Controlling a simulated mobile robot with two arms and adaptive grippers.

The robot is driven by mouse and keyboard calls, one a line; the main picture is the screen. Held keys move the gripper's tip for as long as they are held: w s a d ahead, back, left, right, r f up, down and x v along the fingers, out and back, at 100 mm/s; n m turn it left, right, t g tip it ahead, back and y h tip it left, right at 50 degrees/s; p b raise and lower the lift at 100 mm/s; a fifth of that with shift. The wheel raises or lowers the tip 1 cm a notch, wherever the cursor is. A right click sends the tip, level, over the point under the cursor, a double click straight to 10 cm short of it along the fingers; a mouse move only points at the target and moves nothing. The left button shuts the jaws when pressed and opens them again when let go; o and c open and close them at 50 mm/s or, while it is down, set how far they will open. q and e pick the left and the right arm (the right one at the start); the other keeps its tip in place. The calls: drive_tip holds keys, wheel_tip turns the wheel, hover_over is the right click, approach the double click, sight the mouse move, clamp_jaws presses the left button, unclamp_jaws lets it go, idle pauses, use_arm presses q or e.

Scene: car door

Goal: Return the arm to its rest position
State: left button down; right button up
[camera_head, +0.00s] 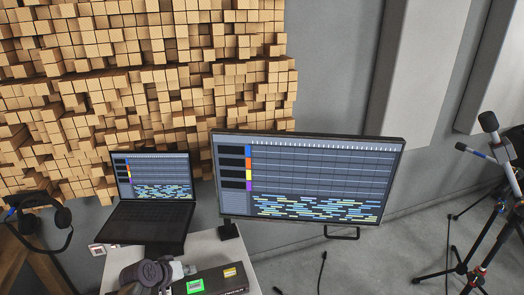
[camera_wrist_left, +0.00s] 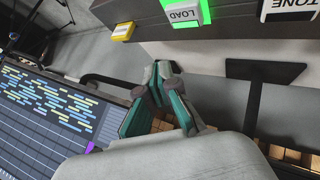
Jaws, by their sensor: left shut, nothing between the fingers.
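My left gripper (camera_head: 182,270) is low in the head view, in front of the table and beside a dark device. Its arm and round dark wrist joint hide part of the gripper. In the left wrist view my left gripper (camera_wrist_left: 157,82) shows its teal and grey fingers drawn together, with nothing held between them. The fingers are apart from the dark device (camera_wrist_left: 240,18) at the top of that view. My right gripper is in neither view.
The device has a lit green LOAD button (camera_head: 195,286) and a yellow button (camera_head: 230,272). A laptop (camera_head: 150,222) and a monitor (camera_head: 310,180) stand behind on a pale table (camera_head: 208,247). Headphones (camera_head: 62,217) hang at left; microphone stands (camera_head: 485,240) are at right.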

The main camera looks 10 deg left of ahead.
use_arm(q)
drive_tip(key=s+d+f+m+g+y, duration=0.1)
drive_tip(key=s+d+m, duration=0.15)
drive_tip(key=s, duration=0.55)
drive_tip(key=s+d+f+m+g, duration=0.15)
drive_tip(key=s+d, duration=0.25)
drive_tip(key=s, duration=0.4)
drive_tip(key=s+d+r+m+g+y, duration=0.1)
drive_tip(key=s+d+r, duration=0.1)
drive_tip(key=s+r, duration=0.5)
drive_tip(key=s+d+r+m+g+y, duration=0.1)
drive_tip(key=s+r, duration=0.1)
drive_tip(key=s, duration=1)
wheel_tip(320, 180, down, 31)
drive_tip(key=s+g+b, duration=0.2)
drive_tip(key=b, duration=0.1)
drive_tip(key=s+a+f+b, duration=0.2)
drive_tip(key=s+f, duration=1.3)
drive_tip(key=f, duration=0.2)
drive_tip(key=shift+s+a+m+g+y+b, duration=0.3)
drive_tip(key=shift+a+g+b, duration=0.05)
drive_tip(key=shift+a, duration=0.05)
